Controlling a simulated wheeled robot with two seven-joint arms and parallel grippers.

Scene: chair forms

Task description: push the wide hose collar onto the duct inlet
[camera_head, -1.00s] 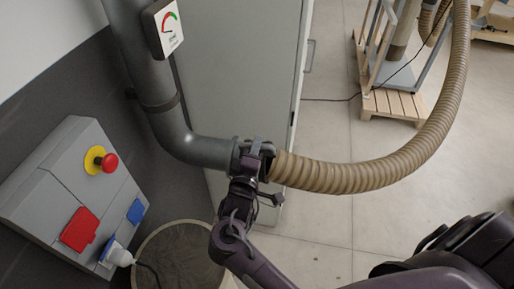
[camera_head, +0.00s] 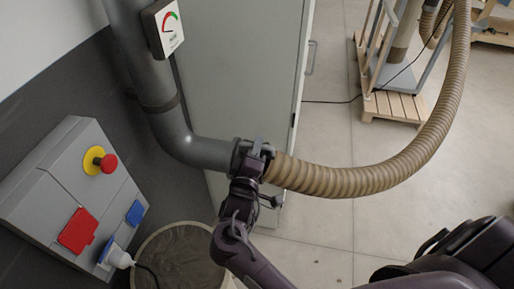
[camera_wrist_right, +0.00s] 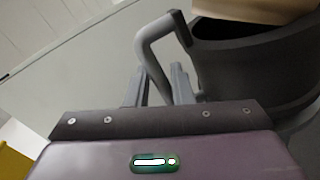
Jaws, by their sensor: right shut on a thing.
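The grey duct (camera_head: 165,115) comes down at the left of the head view and bends right into its inlet (camera_head: 212,153). The dark hose collar (camera_head: 266,158), on the end of the beige ribbed hose (camera_head: 340,180), is at the inlet's mouth, in line with it. My gripper partly hides the joint, so I cannot tell how far the collar sits over the inlet. My right gripper (camera_head: 249,160) is shut on the collar's grey handle (camera_wrist_right: 150,45). The right wrist view shows the collar's dark wall (camera_wrist_right: 250,75) beside the fingers. My left gripper is not in view.
A grey control box (camera_head: 75,190) with a red button (camera_head: 109,163) is at the left. A round bin (camera_head: 182,255) stands below the duct. A pale cabinet (camera_head: 240,80) is behind. A wooden pallet (camera_head: 392,106) lies farther back, with open floor in front.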

